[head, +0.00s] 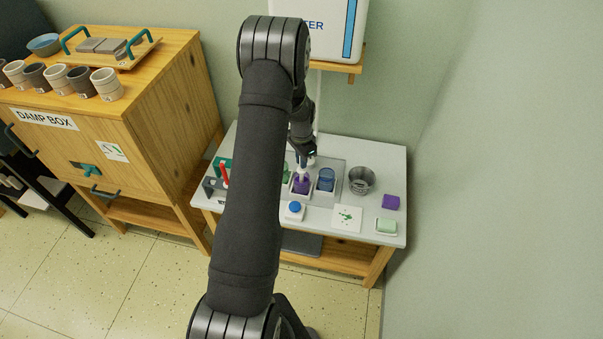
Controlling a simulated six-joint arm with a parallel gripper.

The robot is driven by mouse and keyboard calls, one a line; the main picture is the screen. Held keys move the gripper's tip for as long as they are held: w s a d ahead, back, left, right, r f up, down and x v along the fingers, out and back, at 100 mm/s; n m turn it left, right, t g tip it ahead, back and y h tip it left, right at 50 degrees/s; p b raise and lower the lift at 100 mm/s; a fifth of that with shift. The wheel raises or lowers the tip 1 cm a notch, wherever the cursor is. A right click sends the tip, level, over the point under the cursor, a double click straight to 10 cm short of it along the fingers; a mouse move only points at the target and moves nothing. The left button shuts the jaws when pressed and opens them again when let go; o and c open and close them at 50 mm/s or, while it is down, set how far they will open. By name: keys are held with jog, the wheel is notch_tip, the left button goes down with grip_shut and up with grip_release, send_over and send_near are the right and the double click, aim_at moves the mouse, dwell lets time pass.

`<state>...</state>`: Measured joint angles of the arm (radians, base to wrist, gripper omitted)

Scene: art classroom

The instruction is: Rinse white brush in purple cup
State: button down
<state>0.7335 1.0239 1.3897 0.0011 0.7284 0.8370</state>
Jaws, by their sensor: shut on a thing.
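The purple cup (301,185) stands in a white holder on the small white table, between a green cup (287,174) and a blue cup (326,180). My gripper (306,157) is right above the purple cup and is shut on a pale, thin thing that looks like the white brush (303,168). The brush points down at the purple cup's mouth. Its tip is too small to make out, so I cannot tell how deep it sits. My arm hides part of the table to the left.
A grey bucket (361,180), purple block (391,202), green sponge (386,226), paint-marked paper (347,218) and blue-topped jar (294,211) share the table (388,161). A red-handled tool (225,176) stands left. A shelf holds a white container (330,30) above. The wooden damp box (100,140) stands left.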

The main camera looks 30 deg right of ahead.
jog(key=shift+r, duration=2.95)
